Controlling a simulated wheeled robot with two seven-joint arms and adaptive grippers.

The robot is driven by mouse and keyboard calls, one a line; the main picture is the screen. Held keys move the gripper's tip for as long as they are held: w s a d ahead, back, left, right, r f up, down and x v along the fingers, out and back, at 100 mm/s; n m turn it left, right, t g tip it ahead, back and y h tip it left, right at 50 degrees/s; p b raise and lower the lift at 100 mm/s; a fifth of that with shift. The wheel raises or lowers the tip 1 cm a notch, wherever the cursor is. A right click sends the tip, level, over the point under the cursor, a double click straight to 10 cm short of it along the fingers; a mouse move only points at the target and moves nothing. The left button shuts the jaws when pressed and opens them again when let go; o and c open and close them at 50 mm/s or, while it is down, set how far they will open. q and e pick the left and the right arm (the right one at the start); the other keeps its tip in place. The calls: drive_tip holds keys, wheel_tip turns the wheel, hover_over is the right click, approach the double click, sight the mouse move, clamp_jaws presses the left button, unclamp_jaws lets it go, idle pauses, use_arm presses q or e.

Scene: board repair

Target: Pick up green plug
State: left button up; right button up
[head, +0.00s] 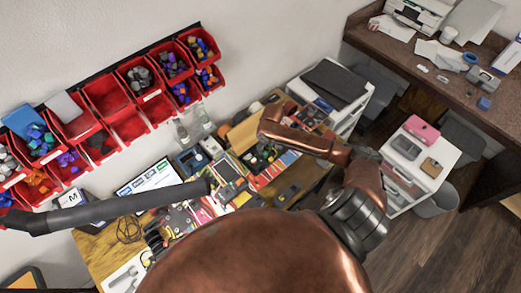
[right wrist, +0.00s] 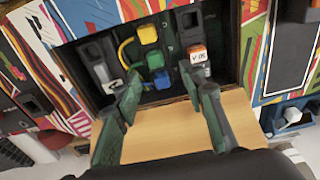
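A small green plug (right wrist: 155,61) shows in the right wrist view in a dark recess of the board panel (right wrist: 228,20). It sits between a yellow plug (right wrist: 148,34) above and a blue plug (right wrist: 161,79) below. My right gripper (right wrist: 170,88) is open, with one finger on each side and nothing between them. The green plug lies beyond the fingertips, and I see no contact. In the head view my right gripper (head: 264,156) is over the workbench, where the plug is too small to make out. My left gripper is not visible.
An orange-topped part with a white label (right wrist: 198,54) stands close to the right finger. Colourful printed panels flank the recess. In the head view red bins (head: 130,127) line the wall, and a white drawer unit (head: 427,180) stands at right.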

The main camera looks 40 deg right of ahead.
sight(266, 154)
drive_tip(key=shift+f, duration=0.5)
drive_tip(key=shift+s+f, duration=0.1)
drive_tip(key=shift+f, duration=0.25)
drive_tip(key=shift+d+f, duration=0.1)
drive_tip(key=shift+f, duration=0.7)
drive_tip(key=f, duration=0.3)
drive_tip(key=shift+w+d+f+p, duration=0.2)
drive_tip(key=shift+w+f+p, duration=0.05)
drive_tip(key=shift+w+p, duration=0.1)
drive_tip(key=shift+f, duration=0.25)
drive_tip(key=shift+c, duration=0.2)
drive_tip(key=c, duration=0.6)
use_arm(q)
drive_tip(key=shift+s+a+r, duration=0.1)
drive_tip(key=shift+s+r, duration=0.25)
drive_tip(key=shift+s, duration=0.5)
use_arm(e)
clamp_jaws()
